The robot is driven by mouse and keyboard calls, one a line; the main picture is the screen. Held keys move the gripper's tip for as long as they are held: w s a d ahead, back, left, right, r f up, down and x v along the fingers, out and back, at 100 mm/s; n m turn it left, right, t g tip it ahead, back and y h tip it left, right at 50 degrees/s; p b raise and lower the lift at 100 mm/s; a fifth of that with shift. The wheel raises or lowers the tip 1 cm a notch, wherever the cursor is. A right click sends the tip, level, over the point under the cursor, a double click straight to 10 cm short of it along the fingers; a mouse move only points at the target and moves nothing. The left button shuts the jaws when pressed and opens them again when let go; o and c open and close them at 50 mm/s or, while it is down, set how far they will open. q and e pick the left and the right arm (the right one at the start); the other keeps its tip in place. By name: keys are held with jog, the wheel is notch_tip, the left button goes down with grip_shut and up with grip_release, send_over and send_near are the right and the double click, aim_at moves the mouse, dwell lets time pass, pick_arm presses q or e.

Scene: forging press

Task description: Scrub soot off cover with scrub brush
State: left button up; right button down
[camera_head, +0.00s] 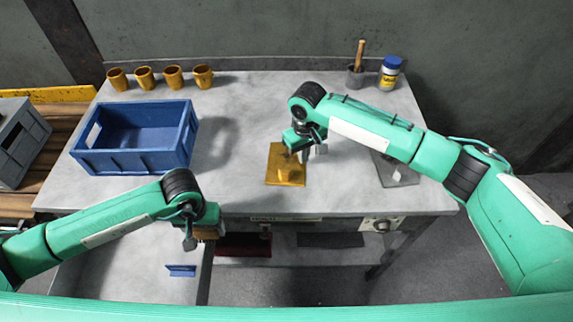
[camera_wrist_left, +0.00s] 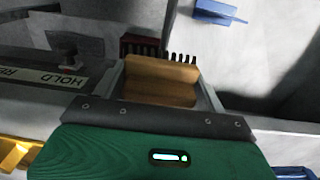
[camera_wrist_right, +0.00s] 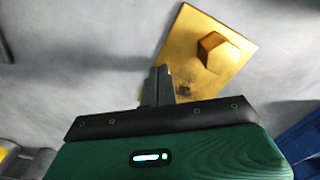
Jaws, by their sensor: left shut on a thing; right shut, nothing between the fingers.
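The cover is a yellow square plate (camera_head: 284,172) with a raised hexagonal knob, lying on the table near its front edge. In the right wrist view the cover (camera_wrist_right: 228,75) has a dark soot patch near the fingers. My left gripper (camera_wrist_left: 163,82) is shut on the scrub brush (camera_wrist_left: 158,92), a wooden block with dark bristles. In the head view the left gripper (camera_head: 191,238) holds it in front of the table edge, over the open drawer. My right gripper (camera_head: 306,153) is shut and empty at the cover's right side; I cannot tell whether it touches.
A blue crate (camera_head: 140,160) stands at left, with several yellow mugs (camera_head: 145,78) behind it. A pot (camera_head: 355,80) and a blue-lidded jar (camera_head: 389,74) stand at the back right. A grey plate (camera_head: 399,174) lies at right. The open drawer (camera_head: 120,268) juts forward.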

jog(key=shift+f, duration=0.4)
pick_arm(q)
jog(key=shift+r, duration=0.1)
notch_tip(320, 180, up, 6)
jog(key=p, duration=0.6)
jog(key=shift+r+p, duration=0.2)
jog(key=shift+p, duration=0.1)
pick_arm(e)
notch_tip(320, 180, up, 6)
jog(key=shift+r, duration=0.1)
pick_arm(q)
jog(key=shift+f, duration=0.1)
